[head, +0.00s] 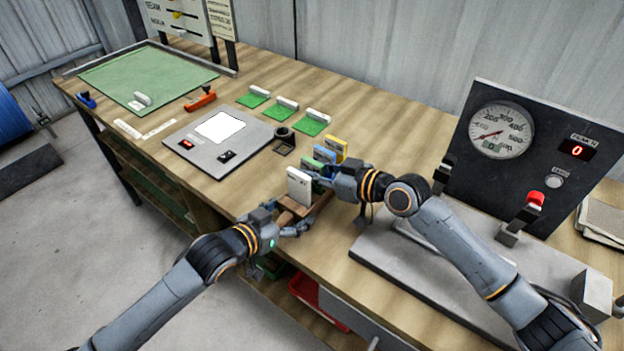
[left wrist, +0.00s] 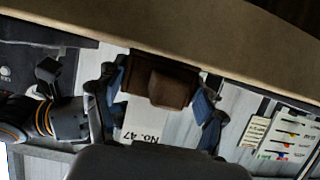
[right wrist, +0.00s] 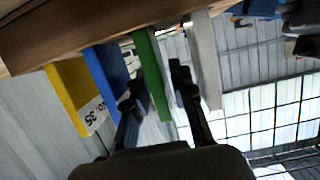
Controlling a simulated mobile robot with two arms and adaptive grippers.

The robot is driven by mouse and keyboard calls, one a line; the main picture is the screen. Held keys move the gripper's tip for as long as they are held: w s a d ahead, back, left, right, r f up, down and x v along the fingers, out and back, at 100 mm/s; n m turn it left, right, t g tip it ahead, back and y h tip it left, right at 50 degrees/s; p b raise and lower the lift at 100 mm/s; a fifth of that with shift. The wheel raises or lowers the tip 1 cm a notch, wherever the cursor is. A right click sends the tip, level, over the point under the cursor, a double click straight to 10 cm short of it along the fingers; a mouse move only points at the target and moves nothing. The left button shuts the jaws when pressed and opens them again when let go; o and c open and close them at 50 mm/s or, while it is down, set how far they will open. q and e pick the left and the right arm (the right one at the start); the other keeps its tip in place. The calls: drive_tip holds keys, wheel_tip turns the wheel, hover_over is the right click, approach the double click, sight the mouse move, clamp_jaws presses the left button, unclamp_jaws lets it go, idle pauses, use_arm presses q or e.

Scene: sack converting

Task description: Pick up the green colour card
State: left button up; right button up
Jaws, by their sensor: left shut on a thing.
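The green colour card (right wrist: 152,75) stands in a brown wooden rack (right wrist: 75,25) in the right wrist view, between a blue card (right wrist: 107,72) and a pale grey-white card (right wrist: 204,60). My right gripper (right wrist: 157,92) is open, with one finger on each side of the green card; a gap shows on the white card's side. In the head view my right gripper (head: 322,180) reaches in behind the white card (head: 299,187) and hides much of the green one. My left gripper (left wrist: 155,98) is shut on the brown rack (left wrist: 160,82), in front of the card marked No. 47.
A yellow card (head: 334,147) stands at the rack's far end. A grey panel with a white pad (head: 219,127) and several green-based blocks (head: 313,123) lie beyond. A gauge unit (head: 505,130) stands right. A red bin (head: 318,302) is below the table edge.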

drive_tip(key=shift+c, duration=0.2)
clamp_jaws()
wheel_tip(320, 180, up, 10)
drive_tip(key=shift+r, duration=0.1)
idle(0.4)
use_arm(q)
drive_tip(key=o, duration=1.3)
use_arm(e)
drive_tip(key=shift+w, duration=0.1)
use_arm(q)
drive_tip(key=shift+o, duration=0.2)
